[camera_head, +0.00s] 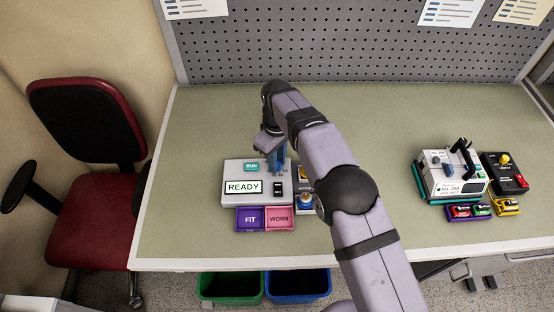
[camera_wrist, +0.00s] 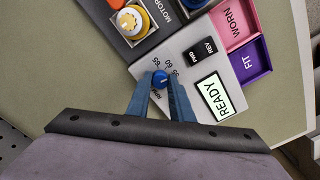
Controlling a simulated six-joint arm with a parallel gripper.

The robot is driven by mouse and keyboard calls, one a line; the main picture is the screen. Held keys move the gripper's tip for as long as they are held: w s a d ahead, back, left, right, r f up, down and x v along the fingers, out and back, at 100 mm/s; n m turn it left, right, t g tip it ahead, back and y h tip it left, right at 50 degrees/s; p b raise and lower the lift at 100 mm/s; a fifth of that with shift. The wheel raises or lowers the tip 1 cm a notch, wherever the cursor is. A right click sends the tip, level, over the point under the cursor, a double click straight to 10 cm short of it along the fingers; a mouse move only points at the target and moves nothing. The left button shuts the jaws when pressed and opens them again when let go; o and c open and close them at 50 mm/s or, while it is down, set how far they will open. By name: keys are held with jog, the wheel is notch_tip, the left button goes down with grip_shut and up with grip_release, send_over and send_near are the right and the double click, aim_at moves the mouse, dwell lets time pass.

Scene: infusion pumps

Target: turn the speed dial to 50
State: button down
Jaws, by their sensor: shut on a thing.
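The speed dial (camera_wrist: 160,79) is a small round blue knob with a pale pointer line on the grey panel (camera_wrist: 232,62). In the wrist view, numbers including 50, 60 and 65 are printed around it, partly hidden by my fingers; the exact setting cannot be read. My gripper (camera_wrist: 161,84) has its two blue fingers on either side of the dial, shut on it. In the head view my gripper (camera_head: 272,166) points down at the back right of the panel (camera_head: 233,170), and the dial is hidden there. The panel's display (camera_head: 243,187) reads READY.
A FWD/REV rocker switch (camera_wrist: 201,51) sits beside the dial. Purple FIT (camera_head: 250,219) and pink WORN (camera_head: 280,218) trays stand in front. Another pump device (camera_head: 455,180) stands far right. The table's left side is clear.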

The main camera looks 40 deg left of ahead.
jog(key=m, duration=0.5)
jog(key=shift+m, duration=0.3)
jog(key=m, duration=0.6)
jog(key=shift+r, duration=0.1)
jog(key=c, duration=1.6)
grip_release()
jog(key=shift+o, duration=0.2)
jog(key=shift+r+b, duration=0.95)
jog(key=shift+r, duration=2.7)
